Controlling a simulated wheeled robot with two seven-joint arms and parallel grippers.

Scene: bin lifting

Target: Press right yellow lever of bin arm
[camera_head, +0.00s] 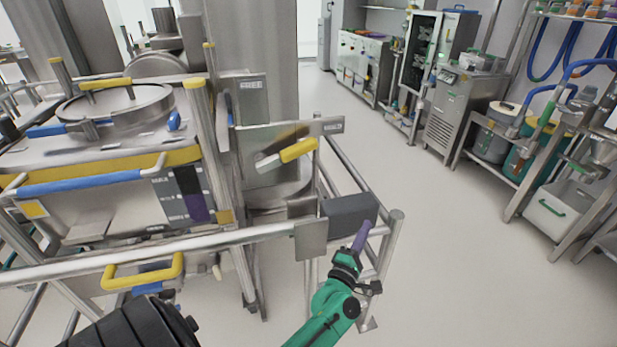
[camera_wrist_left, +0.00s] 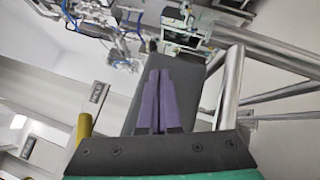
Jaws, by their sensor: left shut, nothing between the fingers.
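The right yellow lever (camera_head: 298,150) of the bin arm sticks out from a metal plate (camera_head: 262,168) beside the steel column. My left gripper (camera_head: 365,226) is below and to the right of the lever and apart from it. Its purple fingers are shut with nothing between them and point at a dark grey block (camera_head: 346,212) on the frame. In the left wrist view the closed fingers (camera_wrist_left: 160,75) lie in front of that grey block (camera_wrist_left: 186,82); I cannot tell whether they touch it. A yellow piece (camera_wrist_left: 83,128) shows at the lower left there. My right gripper is not in view.
A steel bin (camera_head: 95,190) with a round lid stands in the frame at left. A steel rail (camera_head: 150,245) crosses in front, above a yellow handle (camera_head: 140,272). Frame tubes (camera_head: 390,250) stand right of my gripper. Open floor (camera_head: 450,240) lies beyond; equipment racks line the right.

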